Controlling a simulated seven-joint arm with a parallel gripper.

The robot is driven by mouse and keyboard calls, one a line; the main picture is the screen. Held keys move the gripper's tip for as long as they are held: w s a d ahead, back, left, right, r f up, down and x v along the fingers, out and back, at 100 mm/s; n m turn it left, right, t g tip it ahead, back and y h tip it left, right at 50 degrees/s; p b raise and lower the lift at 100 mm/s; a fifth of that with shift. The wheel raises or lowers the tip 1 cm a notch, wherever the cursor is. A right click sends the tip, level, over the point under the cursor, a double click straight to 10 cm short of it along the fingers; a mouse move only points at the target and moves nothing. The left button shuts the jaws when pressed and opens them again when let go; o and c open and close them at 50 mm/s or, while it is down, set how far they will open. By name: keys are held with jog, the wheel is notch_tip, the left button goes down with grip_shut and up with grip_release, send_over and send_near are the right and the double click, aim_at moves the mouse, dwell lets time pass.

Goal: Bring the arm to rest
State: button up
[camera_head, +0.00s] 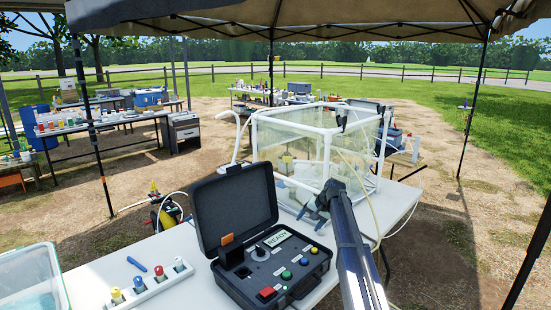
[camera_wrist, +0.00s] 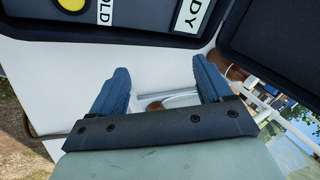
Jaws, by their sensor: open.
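My arm (camera_head: 352,245) reaches up from the lower right over the white table. My gripper (camera_head: 310,212) is at its far end, just right of the open black control case (camera_head: 268,262) and in front of the clear-walled enclosure. In the wrist view, the two blue fingers of my gripper (camera_wrist: 163,82) stand wide apart with nothing held between them. White tabletop and a pale rod show beyond the fingers. Part of the case panel (camera_wrist: 135,28), with a yellow button and labels, fills the top of that view.
The white-framed enclosure (camera_head: 335,120) stands close beyond my gripper. A white strip with coloured-top items (camera_head: 150,288) and a clear tub (camera_head: 30,280) are at the left. A canopy pole (camera_head: 472,100) stands at right. Other loaded tables are farther back.

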jog(key=s+d+f+m+t, duration=0.1)
jog(key=d+f+m, duration=0.2)
jog(key=d, duration=0.5)
jog(key=s+d+f+m+t, duration=0.1)
jog(key=d+f+m+t, duration=0.2)
jog(key=d, duration=0.6)
jog(key=s+d+f+m, duration=0.1)
jog(key=d+f+m, duration=0.25)
jog(key=d, duration=0.45)
jog(key=s+f+m+g, duration=0.1)
jog(key=s+f+m, duration=0.1)
jog(key=s+f, duration=1.1)
jog(key=s+a+f+g, duration=0.3)
jog(key=s+a+f, duration=0.1)
jog(key=s+f, duration=1.05)
jog(key=s+a+f+n+g, duration=0.2)
jog(key=s+a+f, duration=0.25)
jog(key=s, duration=0.25)
jog(key=s+a+f+n+g, duration=0.2)
jog(key=s+a+f, duration=0.2)
jog(key=s+a, duration=0.25)
jog(key=s+a+n+g+h, duration=0.2)
jog(key=s+n, duration=0.3)
jog(key=s, duration=0.9)
jog(key=s+a+f+n+g+h, duration=0.1)
jog(key=s+a+n+g, duration=0.3)
jog(key=s, duration=1.1)
jog(key=shift+a+n+g+h, duration=0.3)
jog(key=shift+n+h, duration=0.4)
jog(key=shift+n, duration=0.35)
